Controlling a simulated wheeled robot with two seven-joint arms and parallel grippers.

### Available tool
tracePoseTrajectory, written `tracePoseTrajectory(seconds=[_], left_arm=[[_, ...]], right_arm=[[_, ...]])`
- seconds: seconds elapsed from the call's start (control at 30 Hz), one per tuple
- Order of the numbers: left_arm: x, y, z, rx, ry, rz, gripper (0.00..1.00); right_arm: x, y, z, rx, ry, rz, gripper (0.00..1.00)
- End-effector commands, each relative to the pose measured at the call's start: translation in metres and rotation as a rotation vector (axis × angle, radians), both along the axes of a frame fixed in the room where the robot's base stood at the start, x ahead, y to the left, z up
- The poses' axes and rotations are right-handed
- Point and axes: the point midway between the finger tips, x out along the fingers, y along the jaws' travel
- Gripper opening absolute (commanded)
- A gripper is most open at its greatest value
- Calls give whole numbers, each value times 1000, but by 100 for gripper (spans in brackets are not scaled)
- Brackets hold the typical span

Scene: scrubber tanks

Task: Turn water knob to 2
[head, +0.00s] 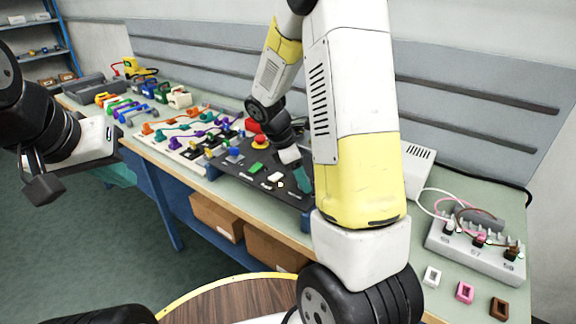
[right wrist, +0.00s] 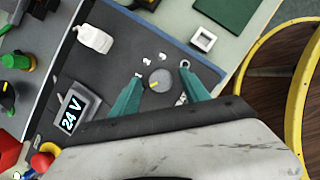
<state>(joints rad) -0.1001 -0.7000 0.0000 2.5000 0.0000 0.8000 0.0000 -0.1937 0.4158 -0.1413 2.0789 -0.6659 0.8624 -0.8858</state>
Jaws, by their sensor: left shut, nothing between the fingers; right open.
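The water knob (right wrist: 160,78) is a small round grey knob with a yellow pointer mark, on a dark panel (right wrist: 125,62) with small white markings around it. The markings are too small to read. My right gripper (right wrist: 161,72) is open, its two teal fingers on either side of the knob with gaps visible. In the head view the right gripper (head: 302,175) is low over the front right of the dark panel, and the knob is hard to make out there. My left gripper (head: 42,185) is shut and empty at the far left, away from the bench.
A white switch (right wrist: 95,38), a 24 V display (right wrist: 75,108) and a red button (head: 261,141) share the panel. Coloured cables and plugs (head: 185,130) lie to its left. A grey socket block (head: 475,250) stands right. Cardboard boxes (head: 218,215) sit below the bench.

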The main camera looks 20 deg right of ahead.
Motion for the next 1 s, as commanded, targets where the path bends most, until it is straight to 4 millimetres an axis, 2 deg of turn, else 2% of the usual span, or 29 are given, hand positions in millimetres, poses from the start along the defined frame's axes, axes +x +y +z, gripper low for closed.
tracePoseTrajectory(seconds=[0.23,0.5,0.77,1.0], left_arm=[[0,0,0,0,0,0,0],[0,0,0,0,0,0,0],[0,0,0,0,0,0,0],[0,0,0,0,0,0,0]], right_arm=[[0,0,-1,0,0,-1,54],[0,0,-1,1,-1,-1,1],[0,0,-1,1,-1,-16,0],[1,0,-1,1,-1,-113,0]])
